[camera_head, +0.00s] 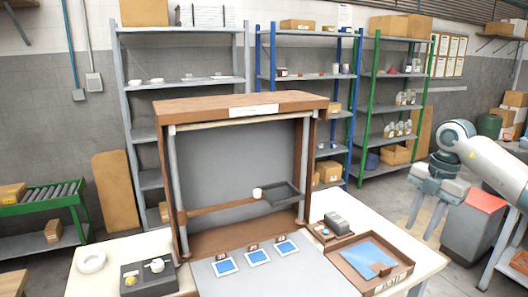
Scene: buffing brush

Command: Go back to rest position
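My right gripper (421,230) hangs at the right, beyond the right edge of the workbench. Its two fingers point down and stand apart, with nothing between them. My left gripper is not in view. The workbench (340,283) carries a brown wooden frame (240,105) with a grey back panel. Inside the frame, a small white cylinder (257,194) sits at the left end of a dark tray (285,196). A dark grey block-like object (337,222) stands on the right of the bench; I cannot tell whether it is the buffing brush.
A brown tray (408,276) with a blue sheet lies at the bench's right. Several blue cards (258,257) lie in front of the frame. A control box (148,279) and a white ring (92,262) are at left.

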